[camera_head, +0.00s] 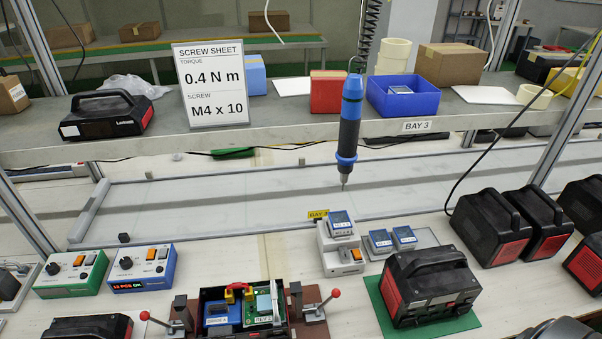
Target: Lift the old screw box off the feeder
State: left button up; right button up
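The screw feeder (342,256) is a pale grey block with an orange switch, standing on the bench right of the middle. A small blue screw box (340,223) with a white label sits on top of it; its label is too small to read surely. Two similar blue boxes, a left one (381,241) and a right one (404,237), rest on a pale holder (428,238) just right of the feeder. I cannot make out either of my grippers in this view.
A blue screwdriver (349,130) hangs above the feeder. A power station (430,285) stands on a green mat at the front right. An open unit (240,305) sits in a clamp fixture at the front. The shelf holds a sign (211,85) reading 0.4 N m, M4 x 10.

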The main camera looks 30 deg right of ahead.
aim_at(340, 223)
jog(key=k+j+z, duration=0.1)
jog(key=z, duration=1)
jog(key=k+l, duration=0.05)
